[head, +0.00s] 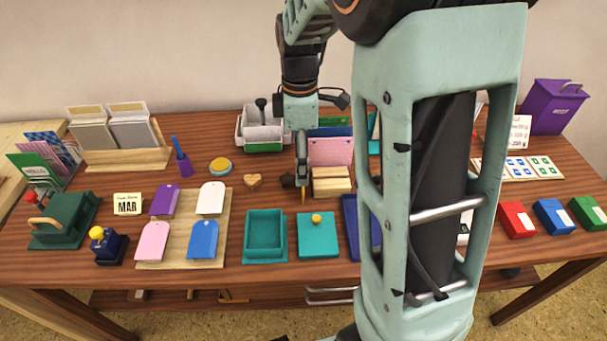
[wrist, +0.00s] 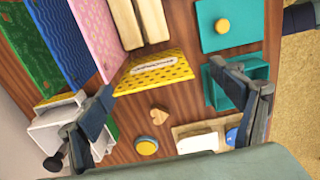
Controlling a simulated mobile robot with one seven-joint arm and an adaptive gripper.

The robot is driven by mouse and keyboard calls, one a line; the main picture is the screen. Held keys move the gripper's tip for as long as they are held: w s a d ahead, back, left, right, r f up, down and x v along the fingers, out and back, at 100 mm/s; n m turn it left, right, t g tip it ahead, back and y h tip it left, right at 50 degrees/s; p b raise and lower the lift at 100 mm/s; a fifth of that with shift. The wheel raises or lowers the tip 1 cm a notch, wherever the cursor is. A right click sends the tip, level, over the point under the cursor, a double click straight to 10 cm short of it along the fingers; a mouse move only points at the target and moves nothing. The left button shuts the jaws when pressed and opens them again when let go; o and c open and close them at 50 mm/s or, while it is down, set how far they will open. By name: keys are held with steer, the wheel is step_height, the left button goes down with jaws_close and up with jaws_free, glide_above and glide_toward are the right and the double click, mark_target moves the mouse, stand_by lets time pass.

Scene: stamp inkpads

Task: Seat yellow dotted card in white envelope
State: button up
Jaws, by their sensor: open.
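The yellow dotted card (wrist: 155,76) stands on edge between the wood blocks and a small wooden heart in the wrist view, with a pale label along its face. In the head view only a thin yellow edge (head: 303,196) shows below my gripper (head: 301,175). My gripper is open in the wrist view (wrist: 163,79), one finger at each end of the card; I cannot tell whether either touches it. Two pale pocket-like envelopes (head: 90,135) stand in a wooden rack at the back left. I cannot tell which is the white envelope.
Wood blocks (head: 331,182) and a pink dotted card (head: 331,151) stand close to the card. The wooden heart (wrist: 158,113), a yellow round tin (head: 220,167) and a white bin (head: 262,133) lie towards the rack.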

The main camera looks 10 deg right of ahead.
steer(key=shift+w+d+f+b, duration=0.1)
steer(key=shift+f+b, duration=0.1)
steer(key=shift+f, duration=0.85)
steer(key=shift+w+d+f+b, duration=0.15)
steer(key=shift+f+b, duration=0.1)
steer(key=shift+f, duration=0.8)
steer(key=shift+w+d+f+b, duration=0.1)
steer(key=shift+f+b, duration=0.1)
steer(key=shift+f, duration=0.85)
steer(key=shift+c, duration=0.6)
steer(key=c, duration=0.8)
steer(key=shift+r, duration=0.1)
